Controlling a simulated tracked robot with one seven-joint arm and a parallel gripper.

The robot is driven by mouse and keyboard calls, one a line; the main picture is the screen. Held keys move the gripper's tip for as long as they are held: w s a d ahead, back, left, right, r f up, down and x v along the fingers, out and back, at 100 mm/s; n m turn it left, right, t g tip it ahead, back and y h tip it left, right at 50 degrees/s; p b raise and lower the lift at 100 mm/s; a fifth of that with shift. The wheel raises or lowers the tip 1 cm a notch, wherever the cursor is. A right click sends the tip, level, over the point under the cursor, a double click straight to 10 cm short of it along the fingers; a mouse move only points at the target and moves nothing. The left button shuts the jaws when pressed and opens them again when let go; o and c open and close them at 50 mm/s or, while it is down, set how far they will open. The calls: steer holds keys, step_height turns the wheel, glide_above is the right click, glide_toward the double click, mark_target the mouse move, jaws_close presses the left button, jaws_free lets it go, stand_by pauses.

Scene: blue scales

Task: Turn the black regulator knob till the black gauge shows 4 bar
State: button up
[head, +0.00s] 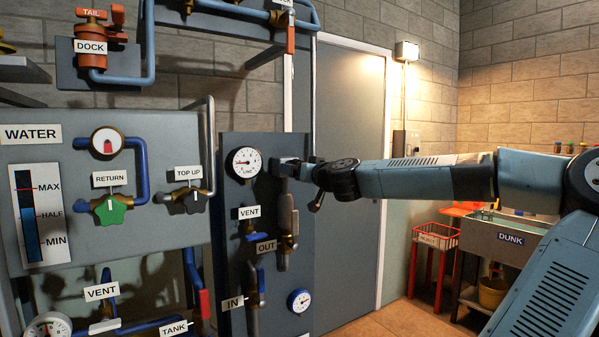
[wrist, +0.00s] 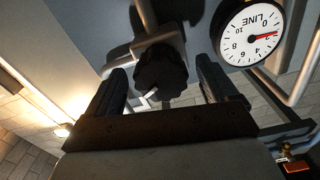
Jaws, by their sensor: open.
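The black regulator knob (wrist: 162,72) is ridged, with a white mark on its edge, and sits on a grey metal body in the wrist view. My gripper (wrist: 160,72) is open, with one finger on each side of the knob and a visible gap to each. How deep the fingertips reach along it I cannot tell. In the head view my gripper (head: 284,167) is at the panel and hides the knob. The black-rimmed gauge (head: 246,163), marked LINE, is just left of it. In the wrist view this gauge (wrist: 247,34) appears turned, its red needle near 2.
Below are the VENT and OUT pipes (head: 288,220) and a blue-rimmed gauge (head: 300,301). The WATER panel (head: 70,160), with a green RETURN knob (head: 110,209), is to the left. A door (head: 345,120) and a DUNK basin (head: 511,238) are to the right.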

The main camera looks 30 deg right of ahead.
steer(key=shift+c, duration=0.2)
steer(key=c, duration=1)
steer(key=shift+m, duration=0.4)
steer(key=m, duration=1.2)
steer(key=shift+r, duration=0.15)
steer(key=shift+m, duration=0.3)
steer(key=o, duration=1)
